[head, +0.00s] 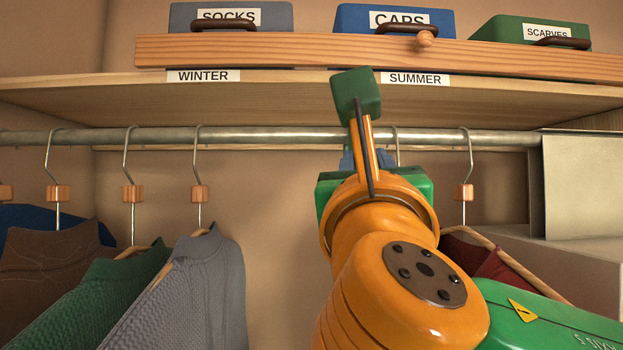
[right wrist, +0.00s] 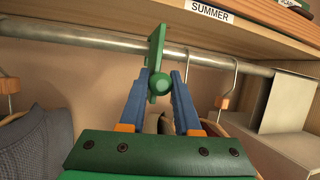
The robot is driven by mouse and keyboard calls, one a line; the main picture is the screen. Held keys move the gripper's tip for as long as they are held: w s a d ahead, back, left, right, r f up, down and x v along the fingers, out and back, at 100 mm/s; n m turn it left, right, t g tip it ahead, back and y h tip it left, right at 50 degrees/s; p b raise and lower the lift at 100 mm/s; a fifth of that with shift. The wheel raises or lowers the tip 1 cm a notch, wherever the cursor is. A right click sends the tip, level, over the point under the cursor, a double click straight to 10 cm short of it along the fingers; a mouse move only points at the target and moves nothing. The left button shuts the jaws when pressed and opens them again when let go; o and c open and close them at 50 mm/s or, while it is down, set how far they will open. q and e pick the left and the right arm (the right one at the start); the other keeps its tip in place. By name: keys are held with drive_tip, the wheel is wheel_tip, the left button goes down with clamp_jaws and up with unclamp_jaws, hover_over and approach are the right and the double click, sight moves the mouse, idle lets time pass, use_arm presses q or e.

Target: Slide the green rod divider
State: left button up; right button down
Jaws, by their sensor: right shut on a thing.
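The green rod divider (head: 357,94) is a green plate at the metal closet rod (head: 270,138). Its upper part shows in the head view, above the rod and in front of the shelf edge. In the right wrist view the divider (right wrist: 156,45) has a round green knob (right wrist: 160,83) facing me. My right gripper (right wrist: 162,88) has its blue fingers on either side of this knob and is shut on it. In the head view my orange wrist hides most of the fingers and the divider's lower part. My left gripper is not in view.
Left on the rod hang several garments, the nearest a grey sweater (head: 208,275). To the right hangs a maroon garment (head: 490,262), beside a grey box (head: 584,185). A wooden shelf (head: 270,97) above holds SOCKS, CAPS and SCARVES boxes, with WINTER (head: 203,76) and SUMMER (head: 414,79) labels.

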drive_tip(key=shift+a+r, duration=0.1)
drive_tip(key=shift+r, duration=0.05)
drive_tip(key=c, duration=0.9)
unclamp_jaws()
drive_tip(key=shift+a, duration=0.1)
drive_tip(key=shift+o, duration=1.4)
drive_tip(key=shift+s+a, duration=0.1)
drive_tip(key=shift+s, duration=0.1)
drive_tip(key=shift+s+a, duration=0.1)
drive_tip(key=shift+s, duration=0.1)
drive_tip(key=b+v, duration=0.4)
drive_tip(key=v, duration=0.3)
drive_tip(key=shift+b, duration=0.4)
